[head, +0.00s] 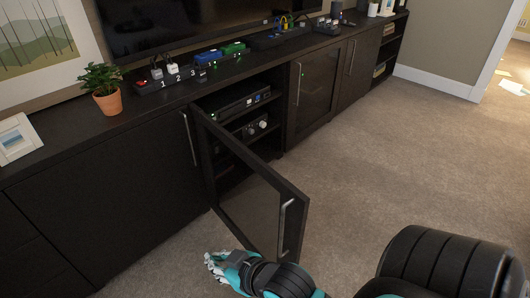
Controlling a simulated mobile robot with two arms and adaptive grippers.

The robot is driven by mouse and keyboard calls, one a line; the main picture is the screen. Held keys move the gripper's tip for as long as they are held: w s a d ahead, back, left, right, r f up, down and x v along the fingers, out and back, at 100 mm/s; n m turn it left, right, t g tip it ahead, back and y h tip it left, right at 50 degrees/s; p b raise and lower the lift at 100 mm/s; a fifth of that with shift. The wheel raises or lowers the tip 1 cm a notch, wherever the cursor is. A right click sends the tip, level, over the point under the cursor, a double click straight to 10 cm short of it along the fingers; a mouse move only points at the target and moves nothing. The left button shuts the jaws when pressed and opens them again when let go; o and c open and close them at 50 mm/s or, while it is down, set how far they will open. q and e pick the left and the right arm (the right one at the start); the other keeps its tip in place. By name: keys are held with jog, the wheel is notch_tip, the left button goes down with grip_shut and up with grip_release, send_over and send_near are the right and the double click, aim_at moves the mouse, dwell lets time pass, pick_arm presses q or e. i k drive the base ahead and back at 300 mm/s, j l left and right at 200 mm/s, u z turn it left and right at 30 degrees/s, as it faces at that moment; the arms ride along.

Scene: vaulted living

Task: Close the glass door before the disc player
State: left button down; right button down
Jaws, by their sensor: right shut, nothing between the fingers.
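The glass door (240,172) has a dark frame, a see-through pane and a silver bar handle (284,216) near its free edge. It stands wide open, swung out from the cabinet over the carpet, hinged at its left side. Behind it the open compartment holds a flat black device (238,104) on the upper shelf and a device with a round knob (258,128) below; I cannot tell for certain which is the disc player. My right gripper (213,262) is shut and empty, low near the door's bottom edge, on its left in the picture. My left gripper is not in view.
The long dark cabinet (110,160) runs along the wall, with a closed glass door (318,85) right of the compartment. On top stand a potted plant (103,88), a picture frame (18,138), and switch boxes (172,78). The carpet (390,150) to the right is clear.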

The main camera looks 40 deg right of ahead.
aim_at(226, 198)
jog(key=k+z, duration=0.1)
jog(key=z, duration=0.7)
jog(key=k+z, duration=0.15)
jog(key=z, duration=0.25)
jog(key=l+z, duration=0.1)
jog(key=z, duration=0.3)
jog(key=i+j, duration=0.1)
jog(key=j, duration=0.3)
jog(key=i+j+z, duration=0.1)
jog(key=j, duration=0.35)
jog(key=i+j, duration=0.1)
jog(key=j, duration=0.3)
jog(key=i+j+z, duration=0.1)
jog(key=j, duration=0.35)
jog(key=k+u, duration=0.1)
jog(key=k, duration=0.3)
